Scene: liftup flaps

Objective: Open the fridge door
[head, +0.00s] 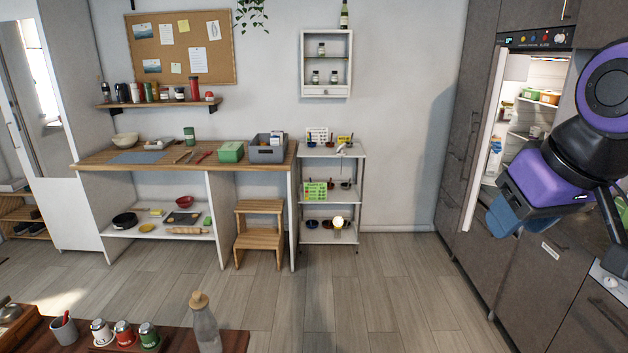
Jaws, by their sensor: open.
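The fridge (546,87) stands at the right of the head view, built into dark grey cabinets, with a lit white interior. Its door (487,140) is swung out to the left, with its white inner side and door shelves showing. My gripper (550,210), below my purple and black arm, is in front of the lower part of the fridge opening. It is open, and nothing shows held in it. From this view it overlaps the opening; I cannot tell whether it touches the door. My arm hides the fridge's lower right part.
Grey drawers (540,265) lie below the fridge. A white shelf rack (333,198), a wooden step stool (260,230) and a workbench (110,155) line the back wall. A table with a glass bottle (206,325) is at the front left. The middle floor (390,290) is clear.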

